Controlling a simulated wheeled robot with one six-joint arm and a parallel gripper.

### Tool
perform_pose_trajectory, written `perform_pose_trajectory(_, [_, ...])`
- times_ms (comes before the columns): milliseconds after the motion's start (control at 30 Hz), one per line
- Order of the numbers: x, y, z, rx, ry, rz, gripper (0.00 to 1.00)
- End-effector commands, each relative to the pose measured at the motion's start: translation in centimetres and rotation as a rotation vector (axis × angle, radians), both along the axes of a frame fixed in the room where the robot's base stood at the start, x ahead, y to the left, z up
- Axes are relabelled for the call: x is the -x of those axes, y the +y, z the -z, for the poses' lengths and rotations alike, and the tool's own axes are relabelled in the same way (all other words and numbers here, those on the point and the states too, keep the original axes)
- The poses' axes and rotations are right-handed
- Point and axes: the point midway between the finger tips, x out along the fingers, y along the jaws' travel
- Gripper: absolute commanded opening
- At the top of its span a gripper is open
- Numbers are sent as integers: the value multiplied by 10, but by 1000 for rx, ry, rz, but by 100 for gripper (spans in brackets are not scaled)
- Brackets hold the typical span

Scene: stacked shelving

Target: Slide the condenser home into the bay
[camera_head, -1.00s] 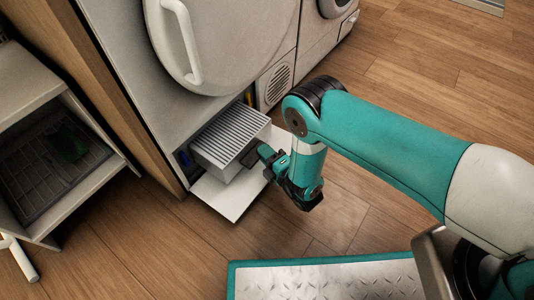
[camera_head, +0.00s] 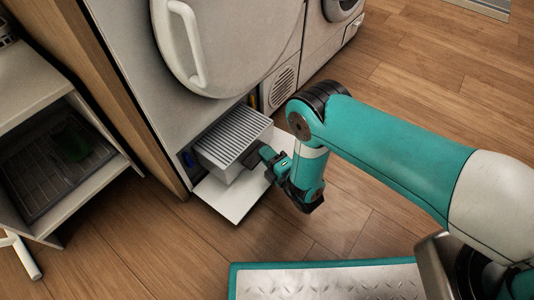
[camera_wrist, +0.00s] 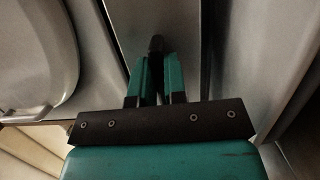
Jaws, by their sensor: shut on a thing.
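The condenser (camera_head: 234,138) is a pale grey block with a ribbed top. It sits partly inside the low bay (camera_head: 187,158), its near end sticking out over the lowered white flap (camera_head: 240,199). My gripper (camera_head: 265,154) is at the near end of the condenser, shut on a dark part there that looks like its handle. In the wrist view my two teal fingers (camera_wrist: 157,62) are close together around a dark, narrow piece (camera_wrist: 156,44). The inner end of the condenser and the depth of the bay are hidden.
A round white door (camera_head: 230,45) with a handle is above the bay. A wooden panel (camera_head: 110,90) and a white shelf unit (camera_head: 95,190) with a green item (camera_head: 72,146) stand at left. A vented machine (camera_head: 283,85) is at right.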

Motion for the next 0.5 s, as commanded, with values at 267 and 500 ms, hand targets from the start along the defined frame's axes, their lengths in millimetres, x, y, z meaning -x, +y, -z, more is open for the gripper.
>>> perform_pose_trajectory(267, [-1, 1, -2, -4, -4, 0, 0])
perform_pose_trajectory(500, [-3, 4, -2, -6, -6, 0, 0])
